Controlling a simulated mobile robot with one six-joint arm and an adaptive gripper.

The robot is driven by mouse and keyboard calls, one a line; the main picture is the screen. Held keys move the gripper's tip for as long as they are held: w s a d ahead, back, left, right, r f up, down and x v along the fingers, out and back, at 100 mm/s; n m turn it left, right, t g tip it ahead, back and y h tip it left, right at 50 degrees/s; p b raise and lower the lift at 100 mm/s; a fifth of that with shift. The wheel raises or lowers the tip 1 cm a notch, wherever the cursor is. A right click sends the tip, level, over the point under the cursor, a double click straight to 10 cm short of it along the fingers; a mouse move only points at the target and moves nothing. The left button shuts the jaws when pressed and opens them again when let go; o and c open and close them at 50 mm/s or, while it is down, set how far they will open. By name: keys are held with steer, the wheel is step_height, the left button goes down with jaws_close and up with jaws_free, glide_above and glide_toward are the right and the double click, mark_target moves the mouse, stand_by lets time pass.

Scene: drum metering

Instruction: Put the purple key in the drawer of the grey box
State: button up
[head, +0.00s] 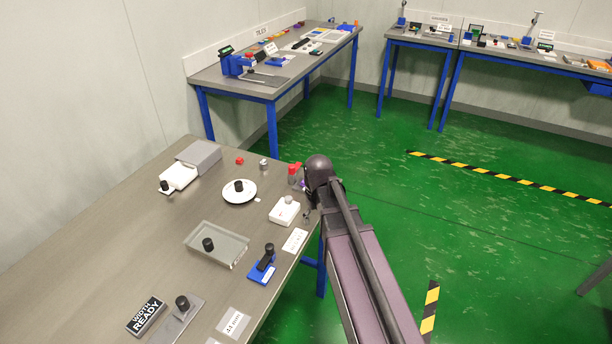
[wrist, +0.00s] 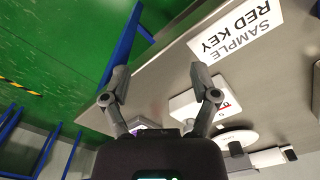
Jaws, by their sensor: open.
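The grey box (head: 203,155) stands at the table's far left in the head view. Its pale drawer (head: 178,177), with a black knob, sticks out toward the front. A small purple patch, which looks like the purple key (head: 303,184), shows beside my arm near the table's right edge. In the wrist view a bit of purple (wrist: 147,123) shows low between the fingers, mostly hidden by the gripper body. My gripper (wrist: 160,76) is open, with nothing seen between its fingertips. It is over the table's right edge; in the head view my arm largely hides it.
A white block with a grey knob (head: 284,211), a round white dish (head: 239,191), a grey tray (head: 217,245) and a blue fixture (head: 264,266) stand on the table. A red-topped object (head: 292,171) is near my gripper. The "SAMPLE RED KEY" card (wrist: 236,33) lies near the edge.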

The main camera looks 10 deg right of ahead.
steer(key=w+r+n+p, duration=0.3)
steer(key=w+r+p, duration=0.2)
steer(key=w, duration=0.4)
steer(key=w+r+n+p, duration=0.3)
steer(key=w+r+p, duration=0.2)
steer(key=w, duration=0.5)
steer(key=shift+w+r, duration=0.15)
steer(key=shift+r, duration=0.75)
steer(key=shift+f, duration=0.1)
step_height(320, 180, down, 8)
steer(key=b, duration=0.8)
steer(key=shift+f, duration=0.25)
steer(key=shift+w+d+f+b, duration=0.1)
steer(key=shift+w+f+b, duration=0.05)
steer(key=shift+f+b, duration=2.55)
steer(key=shift+r, duration=0.15)
steer(key=c, duration=0.9)
